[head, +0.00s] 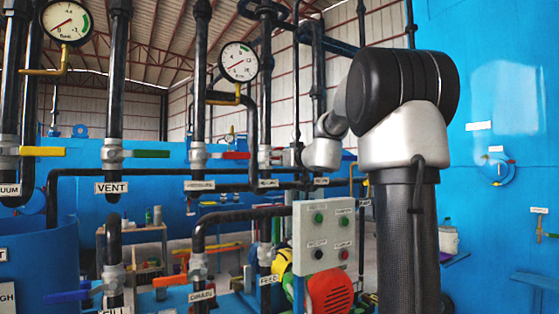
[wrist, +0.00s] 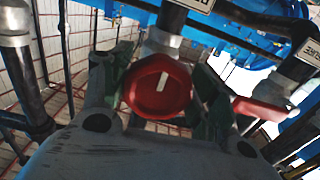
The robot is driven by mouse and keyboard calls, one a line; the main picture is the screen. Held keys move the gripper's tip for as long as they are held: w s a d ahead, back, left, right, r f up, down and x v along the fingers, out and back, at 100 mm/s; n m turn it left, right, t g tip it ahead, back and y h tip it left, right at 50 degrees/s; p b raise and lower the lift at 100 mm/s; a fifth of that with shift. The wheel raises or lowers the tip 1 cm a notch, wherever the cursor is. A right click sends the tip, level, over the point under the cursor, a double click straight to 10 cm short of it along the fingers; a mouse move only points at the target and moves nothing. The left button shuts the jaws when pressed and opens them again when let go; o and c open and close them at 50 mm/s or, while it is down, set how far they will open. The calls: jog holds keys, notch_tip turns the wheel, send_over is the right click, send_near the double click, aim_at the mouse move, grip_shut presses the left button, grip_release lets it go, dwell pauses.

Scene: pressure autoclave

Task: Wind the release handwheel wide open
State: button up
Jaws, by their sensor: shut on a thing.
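A red handwheel (wrist: 146,97), round to many-sided with a short white mark on its face, sits in the middle of the wrist view. It is on the end of a grey fitting below a black pipe. My gripper (wrist: 160,84) has one dark green finger on each side of it and is shut on it. The white mark points up, leaning slightly right. In the head view my arm runs away from the camera, and the gripper and the handwheel cannot be made out there.
A red lever (wrist: 262,108) stands close to the right finger. Black pipes flank the gripper, with one at left (wrist: 30,85). In the head view a grey button panel (head: 324,242), gauges (head: 239,62) and valve pipes (head: 113,75) crowd the area left of my arm.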

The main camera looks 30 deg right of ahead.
jog(key=shift+f, duration=0.1)
jog(key=o, duration=1)
jog(key=s, duration=1.2)
jog(key=shift+d, duration=0.2)
